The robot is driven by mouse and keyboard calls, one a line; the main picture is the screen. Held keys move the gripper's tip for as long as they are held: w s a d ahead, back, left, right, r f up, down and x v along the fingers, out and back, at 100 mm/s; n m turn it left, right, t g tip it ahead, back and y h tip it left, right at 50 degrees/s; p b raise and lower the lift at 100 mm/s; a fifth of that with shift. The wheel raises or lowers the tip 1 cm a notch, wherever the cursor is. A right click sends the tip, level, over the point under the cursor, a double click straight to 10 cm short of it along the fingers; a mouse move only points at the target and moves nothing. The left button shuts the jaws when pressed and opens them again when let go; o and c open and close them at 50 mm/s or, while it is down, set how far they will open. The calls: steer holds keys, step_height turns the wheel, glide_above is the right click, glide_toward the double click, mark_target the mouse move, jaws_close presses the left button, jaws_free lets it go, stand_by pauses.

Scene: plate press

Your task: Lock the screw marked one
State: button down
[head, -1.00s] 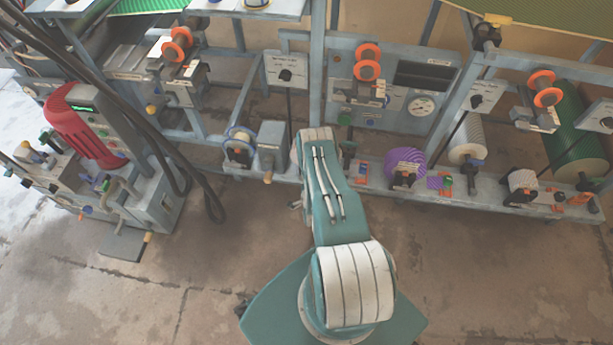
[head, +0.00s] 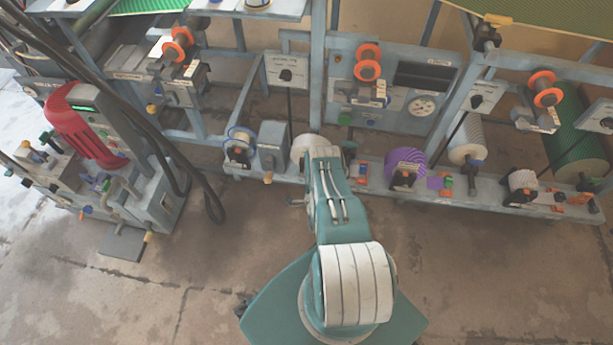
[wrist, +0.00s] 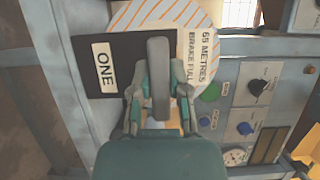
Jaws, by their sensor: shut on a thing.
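In the wrist view a plate marked "ONE" (wrist: 105,68) is at the left, on a dark panel behind a grey upright bar (wrist: 158,58), which looks like the screw's handle. My gripper (wrist: 159,95) is in front of the plate, with its teal fingers on either side of the bar, shut on it. The bar stands upright in the picture. The screw's shaft and the contact at the fingertips are hidden. In the head view my arm covers the gripper and the screw.
A striped disc and a label reading "65 METRES BRAKE FULL" (wrist: 200,55) lie behind the bar. In the head view a purple spool (head: 405,168) stands right of my arm; the foreground floor is clear.

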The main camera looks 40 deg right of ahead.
steer(key=shift+s+f, duration=0.3)
steer(key=c, duration=0.6)
jaws_free()
steer(key=shift+w+d+r, duration=0.1)
steer(key=shift+w+r, duration=0.1)
